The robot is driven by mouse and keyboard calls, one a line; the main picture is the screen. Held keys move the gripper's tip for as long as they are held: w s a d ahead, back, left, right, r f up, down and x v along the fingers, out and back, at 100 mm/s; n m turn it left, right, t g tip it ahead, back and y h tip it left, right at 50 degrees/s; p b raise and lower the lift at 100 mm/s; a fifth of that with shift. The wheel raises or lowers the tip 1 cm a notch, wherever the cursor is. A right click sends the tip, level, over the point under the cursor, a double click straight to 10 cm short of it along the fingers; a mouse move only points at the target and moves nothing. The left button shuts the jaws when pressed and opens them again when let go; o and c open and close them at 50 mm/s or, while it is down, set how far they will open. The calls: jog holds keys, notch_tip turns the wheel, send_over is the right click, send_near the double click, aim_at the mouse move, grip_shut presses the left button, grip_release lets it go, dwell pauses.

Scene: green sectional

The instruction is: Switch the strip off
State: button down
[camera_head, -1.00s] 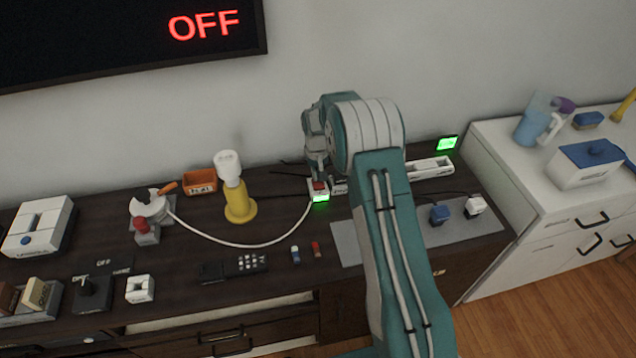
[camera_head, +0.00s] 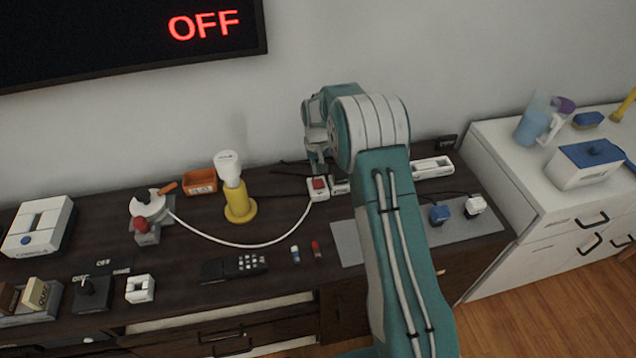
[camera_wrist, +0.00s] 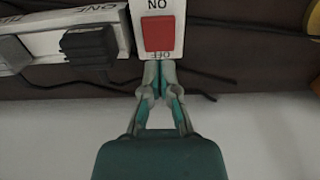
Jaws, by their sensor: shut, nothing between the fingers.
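The power strip's end with its red rocker switch (camera_head: 319,184) lies on the dark sideboard, and no green light shows on it. In the wrist view the red switch (camera_wrist: 158,34) sits on a white housing between the marks ON and OFF. My gripper (camera_wrist: 159,66) is shut and empty, its tips at the OFF edge of the housing, close to the switch; whether they touch it I cannot tell. In the head view my gripper (camera_head: 318,166) is partly hidden by my arm. The strip's white far end (camera_head: 432,168) shows to the right of my arm; its middle is hidden.
A black plug (camera_wrist: 88,45) sits in the strip beside the switch. A yellow lamp (camera_head: 239,203) stands left of it, with a white cable on the sideboard. A small dark display (camera_head: 446,143) stands behind the strip.

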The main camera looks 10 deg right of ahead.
aim_at(317, 180)
jog(key=shift+r, duration=1.8)
